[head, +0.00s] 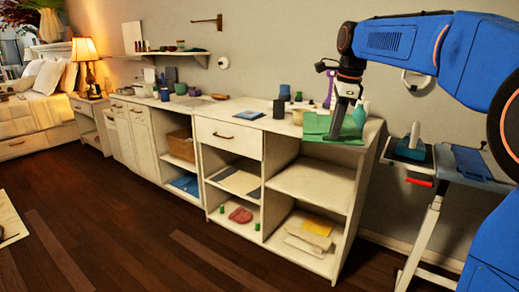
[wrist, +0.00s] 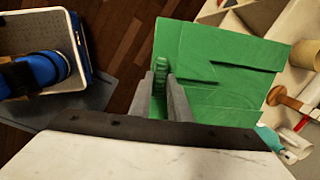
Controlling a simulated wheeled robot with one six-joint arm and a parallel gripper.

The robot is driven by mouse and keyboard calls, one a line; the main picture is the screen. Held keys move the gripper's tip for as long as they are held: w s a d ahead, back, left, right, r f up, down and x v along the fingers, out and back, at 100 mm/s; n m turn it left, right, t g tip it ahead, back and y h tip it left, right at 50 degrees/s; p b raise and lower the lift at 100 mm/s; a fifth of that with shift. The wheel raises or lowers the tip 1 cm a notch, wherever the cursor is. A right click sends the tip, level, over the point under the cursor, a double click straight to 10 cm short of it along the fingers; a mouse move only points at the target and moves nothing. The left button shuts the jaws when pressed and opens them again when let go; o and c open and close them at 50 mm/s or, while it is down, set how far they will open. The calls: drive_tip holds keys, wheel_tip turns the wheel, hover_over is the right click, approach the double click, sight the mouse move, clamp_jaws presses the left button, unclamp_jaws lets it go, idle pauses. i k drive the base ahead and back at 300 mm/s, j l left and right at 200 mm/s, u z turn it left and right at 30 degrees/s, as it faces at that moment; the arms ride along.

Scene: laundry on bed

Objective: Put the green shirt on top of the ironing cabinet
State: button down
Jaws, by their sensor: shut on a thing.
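The green shirt (head: 318,126) is a flat folded piece at the right end of the long white cabinet's top (head: 240,111), by its front edge. My gripper (head: 337,132) points down at the shirt. In the wrist view my gripper (wrist: 168,94) is shut on the shirt's near left edge, and the shirt (wrist: 220,75) spreads out beyond the fingers. I cannot tell whether the shirt rests fully on the cabinet top or hangs slightly above it. The fingertips are partly hidden by the cloth.
A teal bottle (head: 359,114) stands close behind the shirt. Dark cups (head: 284,93) and a purple item (head: 329,90) are further back. Right of the cabinet, an ironing stand (head: 440,170) holds an iron (head: 412,145). Open shelves below the top hold folded cloth.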

sight(236, 106)
drive_tip(key=i+j+u, duration=0.2)
drive_tip(key=i+j, duration=0.8)
drive_tip(key=i+j+z, duration=0.1)
drive_tip(key=i+j, duration=0.15)
drive_tip(key=i+j+z, duration=0.1)
drive_tip(key=i+j, duration=0.15)
drive_tip(key=i+j+z, duration=0.1)
drive_tip(key=j, duration=0.25)
drive_tip(key=i+j+z, duration=0.1)
drive_tip(key=i+j, duration=0.2)
drive_tip(key=i+j+z, duration=0.15)
drive_tip(key=j, duration=0.25)
drive_tip(key=i+j+z, duration=0.1)
drive_tip(key=i+j, duration=0.15)
drive_tip(key=i+j+z, duration=0.1)
drive_tip(key=j, duration=0.4)
drive_tip(key=i, duration=0.05)
